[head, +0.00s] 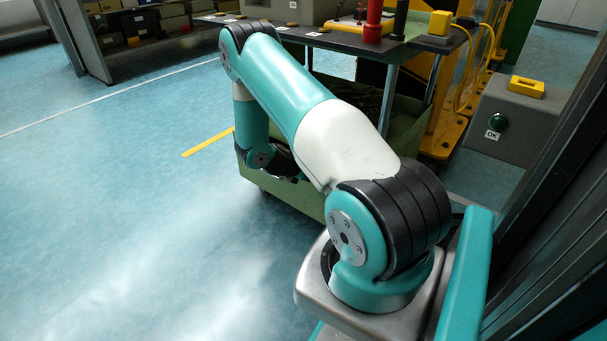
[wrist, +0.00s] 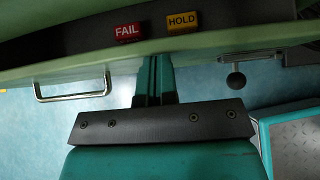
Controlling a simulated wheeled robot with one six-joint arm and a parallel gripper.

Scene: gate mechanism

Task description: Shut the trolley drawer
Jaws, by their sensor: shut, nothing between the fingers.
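The trolley (head: 309,199) is green with a dark top, and my arm covers part of its body in the head view. In the wrist view, a long green front (wrist: 215,44) with a pale bar handle (wrist: 73,95) at the left crosses the top; it looks like the drawer front. How far the drawer stands out is not clear. My gripper (wrist: 154,65) is shut and empty, its fingers pointing at this front right of the handle. The tips meet or pass under its lower edge; I cannot tell which. In the head view my arm hides the fingers.
Red FAIL (wrist: 127,32) and yellow HOLD (wrist: 182,22) blocks sit on a dark surface behind the green front. A grey box with a green button (head: 498,122) stands right of the trolley. Open blue floor lies left.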

